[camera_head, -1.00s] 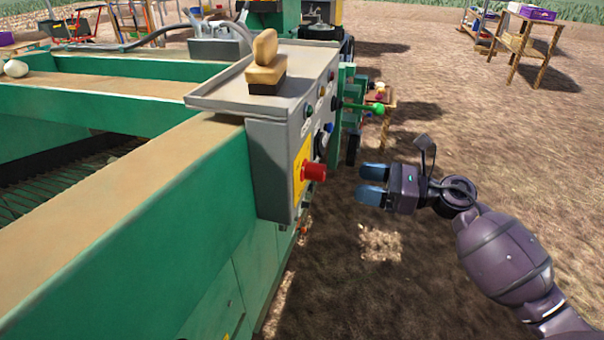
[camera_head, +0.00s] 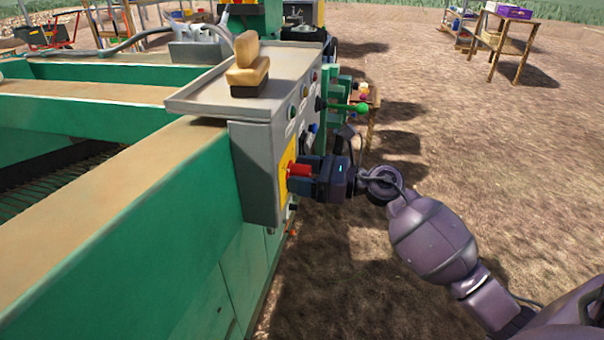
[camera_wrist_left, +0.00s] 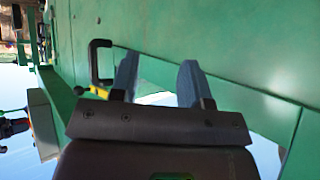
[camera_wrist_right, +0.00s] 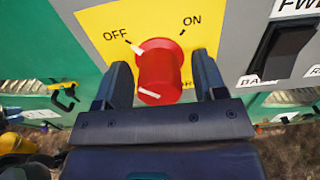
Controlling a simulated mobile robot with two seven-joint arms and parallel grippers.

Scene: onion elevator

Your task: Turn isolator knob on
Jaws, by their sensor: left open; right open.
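The red isolator knob (camera_head: 299,170) sits on a yellow plate (camera_head: 285,180) on the side of the grey control box (camera_head: 255,165). In the right wrist view the knob (camera_wrist_right: 158,75) has OFF printed at its upper left and ON at its upper right, and a white pointer mark is on the OFF side. My right gripper (camera_head: 304,176) is open, with one finger on each side of the knob. A small gap shows on at least the left side; contact is hard to tell. My left gripper (camera_wrist_left: 158,66) is open and empty in front of green panels, outside the head view.
A black rocker switch (camera_wrist_right: 280,52) is right of the yellow plate. A green-tipped lever (camera_head: 361,108) sticks out beyond the box. A yellow-brown stacked object (camera_head: 247,70) is on the box top. A black handle (camera_wrist_left: 97,65) is near my left gripper. Open ground lies to the right.

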